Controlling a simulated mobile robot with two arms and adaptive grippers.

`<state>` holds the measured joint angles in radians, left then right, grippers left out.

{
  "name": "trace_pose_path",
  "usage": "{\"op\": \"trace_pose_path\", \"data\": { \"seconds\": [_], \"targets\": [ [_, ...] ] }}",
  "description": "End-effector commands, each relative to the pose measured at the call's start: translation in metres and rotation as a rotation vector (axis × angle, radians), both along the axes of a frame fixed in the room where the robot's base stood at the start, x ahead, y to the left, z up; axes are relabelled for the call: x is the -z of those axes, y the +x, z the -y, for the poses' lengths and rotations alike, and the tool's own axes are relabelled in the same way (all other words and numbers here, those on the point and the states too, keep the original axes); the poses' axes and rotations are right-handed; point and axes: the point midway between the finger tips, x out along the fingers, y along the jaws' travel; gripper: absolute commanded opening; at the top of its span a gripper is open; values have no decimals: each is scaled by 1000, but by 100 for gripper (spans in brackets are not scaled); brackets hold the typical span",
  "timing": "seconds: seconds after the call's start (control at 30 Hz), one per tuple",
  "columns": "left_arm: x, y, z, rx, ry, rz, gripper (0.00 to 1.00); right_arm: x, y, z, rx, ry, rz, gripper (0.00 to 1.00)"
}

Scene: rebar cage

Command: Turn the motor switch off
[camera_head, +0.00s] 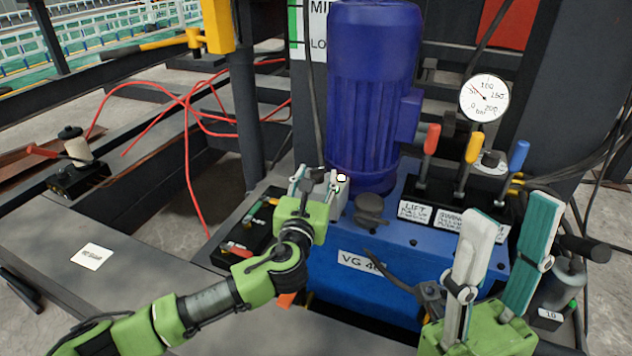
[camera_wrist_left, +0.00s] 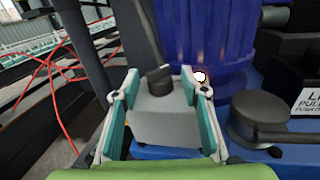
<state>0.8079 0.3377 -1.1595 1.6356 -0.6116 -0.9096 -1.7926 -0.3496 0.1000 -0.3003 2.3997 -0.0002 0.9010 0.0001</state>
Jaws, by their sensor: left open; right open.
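The motor switch is a black rotary knob (camera_wrist_left: 160,76) on a grey box (camera_wrist_left: 165,120), beside the blue motor (camera_head: 372,95). In the left wrist view the knob is turned at a slant. A small white lamp (camera_wrist_left: 199,77) glows just right of the box; it also glows in the head view (camera_head: 341,178). My left gripper (camera_head: 315,180) is open, its fingers on either side of the box and the tips near the knob. I cannot tell whether they touch it. In the head view the gripper partly hides the box. My right gripper (camera_head: 515,212) is open and empty, at the lower right.
Red, yellow and blue levers (camera_head: 471,150) stand behind my right gripper, below a pressure gauge (camera_head: 484,98). A black cap (camera_head: 371,209) sits on the blue tank (camera_head: 365,280) right of the switch. Red cables (camera_head: 190,105) lie at left.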

Motion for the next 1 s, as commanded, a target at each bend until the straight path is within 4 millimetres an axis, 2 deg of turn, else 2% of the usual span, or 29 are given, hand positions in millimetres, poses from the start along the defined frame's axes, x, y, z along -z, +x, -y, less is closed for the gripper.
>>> {"op": "trace_pose_path", "data": {
  "seconds": [0.27,0.3,0.43,0.73,1.0],
  "targets": [
    [-1,2,1,1,-1,1,41,0,0,0,0,0,-1,40],
    [-1,2,1,1,-1,1,35,0,0,0,0,0,-1,40],
    [-1,1,1,1,0,1,3,0,0,0,0,0,-1,40],
    [-1,1,2,-14,1,0,3,-3,0,0,0,-1,-2,40],
    [-3,0,5,-120,1,-3,3,-21,0,0,0,-1,-2,40]
  ]
}}
